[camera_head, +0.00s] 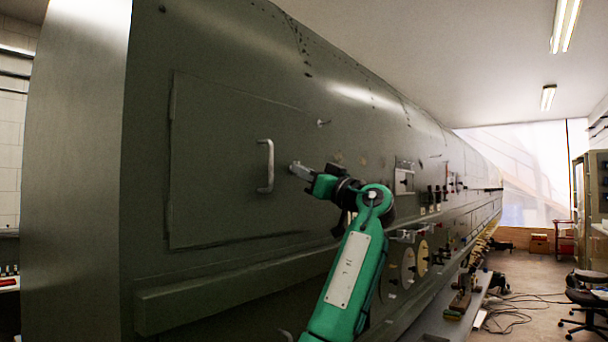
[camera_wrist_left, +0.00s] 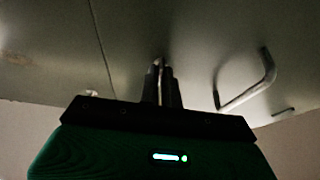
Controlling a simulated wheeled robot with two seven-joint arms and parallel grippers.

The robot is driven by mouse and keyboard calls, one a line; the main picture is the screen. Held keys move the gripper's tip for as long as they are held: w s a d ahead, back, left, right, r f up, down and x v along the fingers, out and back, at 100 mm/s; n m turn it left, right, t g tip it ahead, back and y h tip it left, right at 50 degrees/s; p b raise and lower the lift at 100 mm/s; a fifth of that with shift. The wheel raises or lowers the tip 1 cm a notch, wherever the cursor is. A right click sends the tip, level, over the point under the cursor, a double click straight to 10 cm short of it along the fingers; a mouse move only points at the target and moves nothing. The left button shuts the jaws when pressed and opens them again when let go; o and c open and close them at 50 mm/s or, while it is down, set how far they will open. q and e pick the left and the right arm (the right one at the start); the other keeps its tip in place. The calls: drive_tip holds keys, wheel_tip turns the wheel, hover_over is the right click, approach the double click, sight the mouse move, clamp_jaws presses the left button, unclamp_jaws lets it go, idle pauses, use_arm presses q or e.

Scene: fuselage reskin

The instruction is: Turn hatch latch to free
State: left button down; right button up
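The hatch (camera_head: 220,150) is a flat green-grey panel outlined in the fuselage side, lying closed against it. A pale bar handle (camera_head: 265,165) stands on it; it also shows at the right in the left wrist view (camera_wrist_left: 262,82). My left gripper (camera_head: 298,171) is at the hull just right of the handle. In the left wrist view its two dark fingers (camera_wrist_left: 162,85) are close together. A thin pale piece, apparently the latch (camera_wrist_left: 158,63), shows between and just past them. Its turn angle is hard to tell. A small pale fitting (camera_head: 322,123) sits above the gripper. My right gripper is out of view.
The long fuselage (camera_head: 380,110) runs away to the right. A ledge (camera_head: 230,290) juts out below the hatch. Fittings and round plates (camera_head: 408,265) line the lower hull. Cables (camera_head: 515,315) and a stool (camera_head: 585,297) are on the floor at right.

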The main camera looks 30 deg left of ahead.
use_arm(q)
drive_tip(key=shift+f, duration=0.1)
idle(0.3)
drive_tip(key=c, duration=1.6)
unclamp_jaws()
drive_tip(key=shift+a, duration=0.1)
drive_tip(key=b+v, duration=0.5)
drive_tip(key=v, duration=0.9)
